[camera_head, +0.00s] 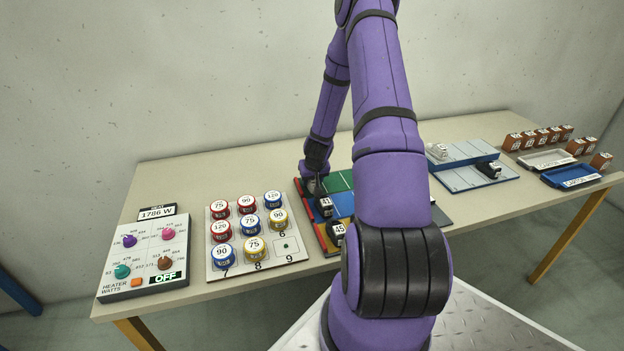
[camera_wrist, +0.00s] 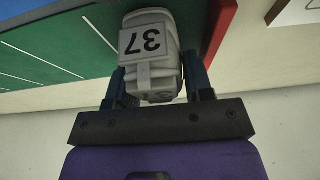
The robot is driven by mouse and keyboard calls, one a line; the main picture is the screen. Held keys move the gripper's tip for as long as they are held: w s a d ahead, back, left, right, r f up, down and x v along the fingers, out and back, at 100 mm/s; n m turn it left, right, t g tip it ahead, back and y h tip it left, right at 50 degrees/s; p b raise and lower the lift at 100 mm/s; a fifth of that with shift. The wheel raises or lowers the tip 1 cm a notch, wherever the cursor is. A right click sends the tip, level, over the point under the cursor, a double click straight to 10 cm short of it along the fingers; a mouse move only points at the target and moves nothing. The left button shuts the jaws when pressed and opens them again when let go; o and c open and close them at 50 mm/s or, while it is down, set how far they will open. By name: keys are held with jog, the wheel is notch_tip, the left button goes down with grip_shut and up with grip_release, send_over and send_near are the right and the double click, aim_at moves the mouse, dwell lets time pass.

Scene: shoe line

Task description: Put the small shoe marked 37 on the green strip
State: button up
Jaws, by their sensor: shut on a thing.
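The small light-grey shoe marked 37 (camera_wrist: 150,55) sits between the two fingers of my gripper (camera_wrist: 160,90) in the wrist view, its label facing the camera. My gripper is shut on it. The green strip (camera_wrist: 70,45) lies under and beside the shoe in that view; I cannot tell whether the shoe touches it. In the head view the green strip (camera_head: 341,181) shows at the back of the coloured board, and my gripper (camera_head: 314,186) is low at its left end. The shoe is mostly hidden there.
Dark shoes marked 41 (camera_head: 325,206) and 45 (camera_head: 337,231) stand on the board's nearer strips. A panel of numbered tins (camera_head: 246,266) and a heater panel (camera_head: 118,281) are to the left. Grey racks (camera_head: 468,178), brown boxes (camera_head: 512,142) and a blue tray (camera_head: 560,181) are to the right.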

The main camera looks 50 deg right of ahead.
jog(key=shift+f, duration=0.1)
jog(key=o, duration=0.7)
jog(key=shift+c, duration=0.2)
